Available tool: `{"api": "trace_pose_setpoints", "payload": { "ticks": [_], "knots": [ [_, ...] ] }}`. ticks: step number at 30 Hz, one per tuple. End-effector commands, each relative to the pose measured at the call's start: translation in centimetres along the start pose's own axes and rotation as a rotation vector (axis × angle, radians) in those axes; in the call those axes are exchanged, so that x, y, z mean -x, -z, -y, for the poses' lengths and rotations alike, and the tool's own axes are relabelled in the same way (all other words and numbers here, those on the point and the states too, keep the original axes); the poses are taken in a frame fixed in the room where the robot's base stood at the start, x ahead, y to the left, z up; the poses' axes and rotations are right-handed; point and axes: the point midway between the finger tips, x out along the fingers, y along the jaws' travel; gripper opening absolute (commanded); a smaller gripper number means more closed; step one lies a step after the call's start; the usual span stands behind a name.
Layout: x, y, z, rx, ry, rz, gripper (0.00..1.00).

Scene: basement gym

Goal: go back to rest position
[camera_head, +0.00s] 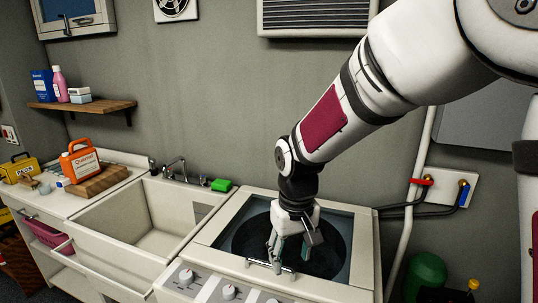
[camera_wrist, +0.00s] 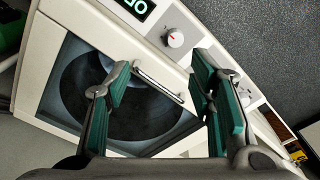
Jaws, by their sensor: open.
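My gripper (camera_head: 290,248) hangs at the end of my arm over the top of a white washing machine (camera_head: 339,277), pointing down. In the wrist view my gripper (camera_wrist: 160,105) has its two teal-padded fingers spread wide apart with nothing between them. The machine's dark glass lid (camera_head: 333,238) lies beneath the gripper, and a metal handle (camera_wrist: 158,85) shows between the fingers in the wrist view. I cannot tell whether a fingertip touches the handle or the lid.
A white sink (camera_head: 150,235) stands left of the machine, with a green sponge (camera_head: 221,185) at its back edge. Pipes and valves (camera_head: 445,188) are on the wall to the right. Knobs (camera_head: 229,292) line the machine's front.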

Motion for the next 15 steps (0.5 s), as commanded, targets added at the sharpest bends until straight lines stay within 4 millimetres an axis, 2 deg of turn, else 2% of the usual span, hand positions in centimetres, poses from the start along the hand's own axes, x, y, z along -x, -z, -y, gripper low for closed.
{"api": "trace_pose_setpoints", "payload": {
  "ticks": [1,6,15],
  "knots": [
    [2.1,-0.9,-1.0,-0.024,-0.005,-0.032,0.49],
    [7.2,-4.6,-3.3,-0.091,-0.02,-0.11,0.49],
    [13.5,-12.4,-6.0,-0.211,-0.05,-0.247,0.49]
  ]
}}
